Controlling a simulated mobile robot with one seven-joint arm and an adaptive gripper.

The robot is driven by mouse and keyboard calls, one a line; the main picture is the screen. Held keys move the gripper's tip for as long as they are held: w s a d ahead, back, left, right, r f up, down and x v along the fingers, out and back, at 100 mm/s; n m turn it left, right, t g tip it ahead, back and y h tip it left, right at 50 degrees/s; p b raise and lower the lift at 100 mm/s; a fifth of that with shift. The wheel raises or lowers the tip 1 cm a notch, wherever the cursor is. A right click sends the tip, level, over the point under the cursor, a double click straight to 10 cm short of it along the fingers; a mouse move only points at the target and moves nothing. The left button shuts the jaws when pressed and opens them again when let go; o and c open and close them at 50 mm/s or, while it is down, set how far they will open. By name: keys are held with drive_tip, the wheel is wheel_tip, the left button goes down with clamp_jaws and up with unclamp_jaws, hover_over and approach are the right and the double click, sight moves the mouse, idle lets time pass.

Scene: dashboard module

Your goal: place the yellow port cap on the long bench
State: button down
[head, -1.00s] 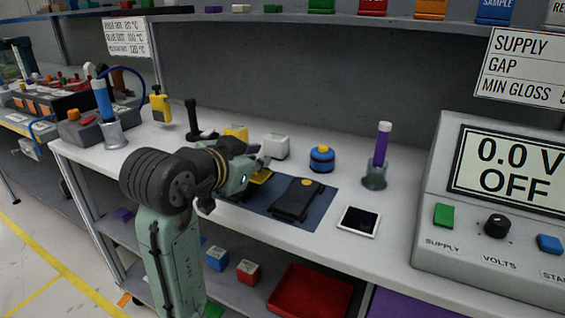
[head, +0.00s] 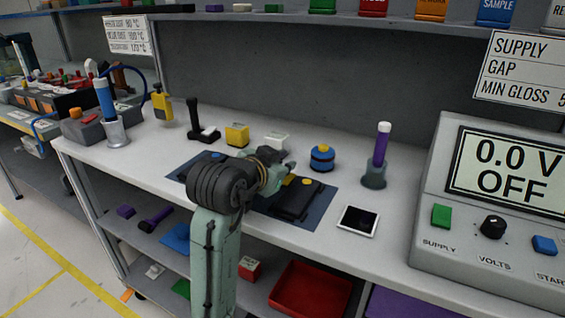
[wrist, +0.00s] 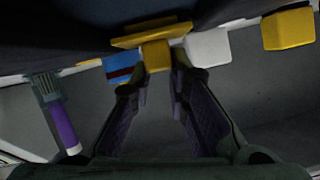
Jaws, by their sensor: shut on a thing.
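The yellow port cap, a small block with a wider flange, is between my fingertips in the wrist view (wrist: 156,56). A little of it shows beside the fingers in the head view (head: 289,181). My gripper (head: 287,170) is shut on the cap, over the dark blue mat and close to the black module (head: 298,202). I cannot tell how high the cap is above the surface. The long bench (head: 395,225) is pale grey-white and runs across the head view.
A large power supply (head: 470,225) fills the right. Bench space right of the tablet is clear.

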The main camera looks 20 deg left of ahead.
drive_tip(key=shift+f, duration=0.15)
drive_tip(key=c, duration=1.5)
unclamp_jaws()
drive_tip(key=shift+c, duration=0.2)
drive_tip(key=shift+r, duration=0.25)
drive_tip(key=b+v, duration=0.1)
drive_tip(key=v, duration=1.1)
